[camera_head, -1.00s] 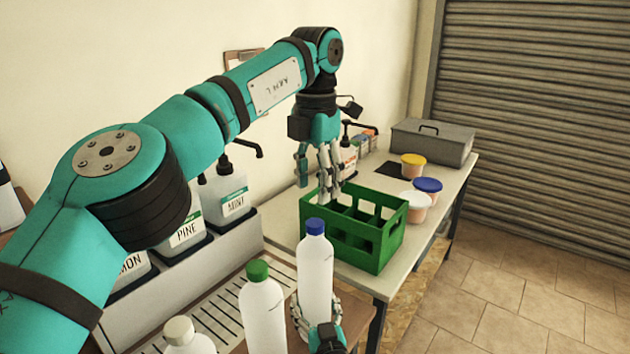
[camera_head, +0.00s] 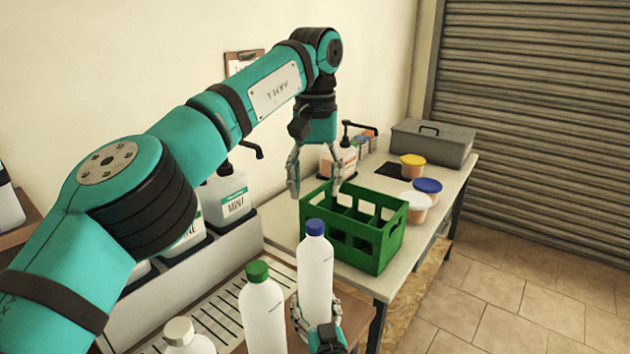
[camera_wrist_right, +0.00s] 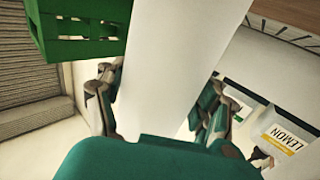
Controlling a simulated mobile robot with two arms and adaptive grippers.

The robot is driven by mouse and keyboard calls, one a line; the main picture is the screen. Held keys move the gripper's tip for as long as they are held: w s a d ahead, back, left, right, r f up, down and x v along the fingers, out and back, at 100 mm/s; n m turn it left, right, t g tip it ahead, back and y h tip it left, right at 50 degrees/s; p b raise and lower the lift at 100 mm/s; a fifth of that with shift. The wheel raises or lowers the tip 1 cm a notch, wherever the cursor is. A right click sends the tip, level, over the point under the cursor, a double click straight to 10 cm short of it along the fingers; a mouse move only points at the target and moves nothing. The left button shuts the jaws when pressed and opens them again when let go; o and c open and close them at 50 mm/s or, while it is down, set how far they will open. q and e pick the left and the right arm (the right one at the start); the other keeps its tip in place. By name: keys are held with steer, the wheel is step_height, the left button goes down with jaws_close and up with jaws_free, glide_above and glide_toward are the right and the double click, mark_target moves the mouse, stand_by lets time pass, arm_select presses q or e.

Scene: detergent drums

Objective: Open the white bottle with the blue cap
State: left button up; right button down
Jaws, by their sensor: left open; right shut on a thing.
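The white bottle with the blue cap (camera_head: 316,265) stands upright in the head view, front centre, its blue cap on top. My right gripper (camera_head: 322,318) is shut around its lower body. In the right wrist view the white bottle (camera_wrist_right: 183,65) fills the middle, between the fingers of my right gripper (camera_wrist_right: 165,105); its cap is out of that view. My left gripper (camera_head: 315,185) is open and empty, pointing down behind the bottle, beside the back left of the green crate, its two sides spread apart.
The green crate (camera_head: 398,240) stands on the table just behind the bottle. A green-capped bottle (camera_head: 263,310) and a pale-capped bottle (camera_head: 187,340) stand left of it. Labelled dispensers, one a MINT dispenser (camera_head: 230,195), line the wall. Tubs and a grey box (camera_head: 432,145) stand farther back.

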mark_target(315, 223)
arm_select(q)
steer(key=shift+m, duration=0.9)
steer(key=shift+f, duration=0.2)
step_height(315, 223, down, 8)
steer(key=shift+r, duration=0.15)
